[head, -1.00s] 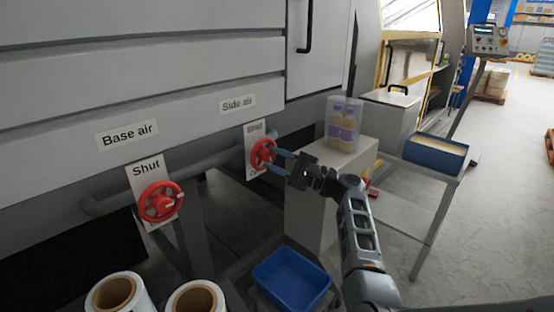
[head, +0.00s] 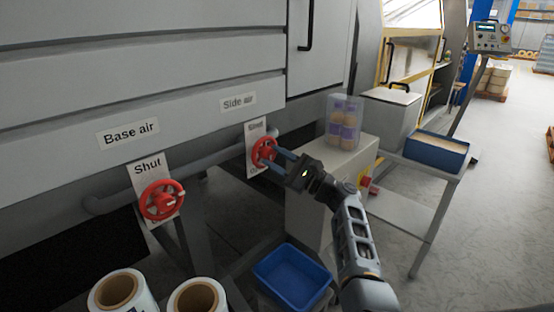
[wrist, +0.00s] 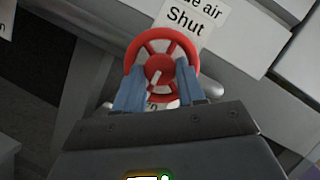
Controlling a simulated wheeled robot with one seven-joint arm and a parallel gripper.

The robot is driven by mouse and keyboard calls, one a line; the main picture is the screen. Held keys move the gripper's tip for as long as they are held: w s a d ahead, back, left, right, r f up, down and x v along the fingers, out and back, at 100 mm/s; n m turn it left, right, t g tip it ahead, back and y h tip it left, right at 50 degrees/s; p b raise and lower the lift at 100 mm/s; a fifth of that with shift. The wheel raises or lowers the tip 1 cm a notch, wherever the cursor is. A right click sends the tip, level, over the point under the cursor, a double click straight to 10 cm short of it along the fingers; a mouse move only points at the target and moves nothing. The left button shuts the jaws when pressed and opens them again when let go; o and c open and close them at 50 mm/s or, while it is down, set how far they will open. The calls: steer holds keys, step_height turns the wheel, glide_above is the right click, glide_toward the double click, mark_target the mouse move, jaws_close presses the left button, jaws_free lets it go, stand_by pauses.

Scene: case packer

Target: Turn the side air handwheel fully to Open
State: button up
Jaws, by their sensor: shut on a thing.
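The side air handwheel (head: 263,150) is a red spoked wheel in front of a white plate, under the "Side air" label (head: 238,103). In the wrist view the wheel (wrist: 161,38) shows its red hub with a pale pointer mark slanting to lower left. "Shut" reads above the wheel on the plate (wrist: 188,22); the lower word is mostly hidden. My gripper (head: 277,158) reaches the wheel from the right. Its two blue fingers (wrist: 157,82) are shut on the wheel, one on each side of the hub.
The base air handwheel (head: 162,201), also red, is at left by its "Shut" plate. A blue bin (head: 292,277) and two rolls (head: 118,293) sit below.

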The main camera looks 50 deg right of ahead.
steer(key=o, duration=1.1)
steer(key=shift+c, duration=0.2)
steer(key=b+v, duration=0.1)
steer(key=v, duration=0.6)
steer(key=shift+s+b, duration=0.3)
steer(key=shift+s, duration=0.05)
steer(key=shift+d+f, duration=0.1)
steer(key=shift+f, duration=0.05)
